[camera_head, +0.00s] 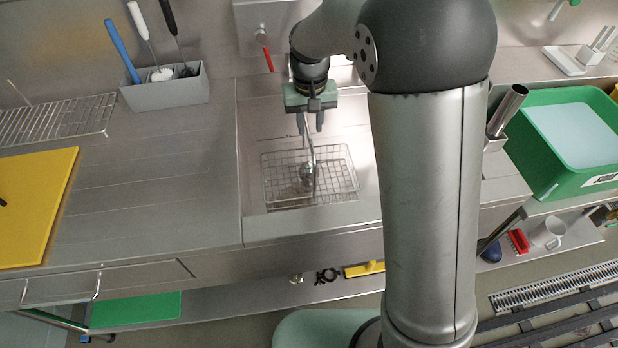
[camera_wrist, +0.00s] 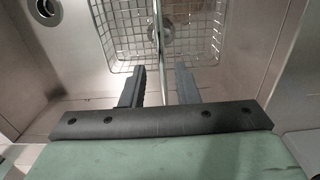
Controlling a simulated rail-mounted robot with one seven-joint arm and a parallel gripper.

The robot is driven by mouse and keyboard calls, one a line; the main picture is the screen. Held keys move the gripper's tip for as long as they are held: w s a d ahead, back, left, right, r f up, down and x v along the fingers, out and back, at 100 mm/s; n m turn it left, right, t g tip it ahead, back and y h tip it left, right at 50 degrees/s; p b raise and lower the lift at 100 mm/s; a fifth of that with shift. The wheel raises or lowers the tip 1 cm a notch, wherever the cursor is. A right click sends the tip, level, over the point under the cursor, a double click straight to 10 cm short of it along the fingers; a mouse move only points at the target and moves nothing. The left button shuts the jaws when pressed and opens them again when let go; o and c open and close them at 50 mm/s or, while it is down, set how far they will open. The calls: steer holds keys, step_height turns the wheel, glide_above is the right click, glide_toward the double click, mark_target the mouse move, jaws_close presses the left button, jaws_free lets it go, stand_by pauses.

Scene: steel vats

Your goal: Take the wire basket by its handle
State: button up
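The wire basket (camera_head: 335,190) sits in the steel basin, its mesh seen from above; it also shows in the wrist view (camera_wrist: 120,40). A thin metal rod, apparently its handle (camera_head: 310,150), rises from the basket towards my gripper (camera_head: 310,127). In the wrist view the handle (camera_wrist: 157,12) runs in line with the gap between the two dark fingers of my gripper (camera_wrist: 160,70). The fingers are apart, with space on both sides of the rod. I cannot tell whether the fingertips are level with the handle's top.
A grey holder (camera_head: 165,92) with brushes and a wire rack (camera_head: 60,120) stand left. A green tub (camera_head: 545,185) stands right.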

mark_target(309, 134)
step_height(309, 134, down, 5)
steer(key=shift+w+a+r+p, duration=0.1)
steer(key=shift+w+r+p, duration=0.05)
steer(key=shift+p, duration=0.2)
jaws_close()
steer(key=shift+r, duration=0.1)
stand_by(1.1)
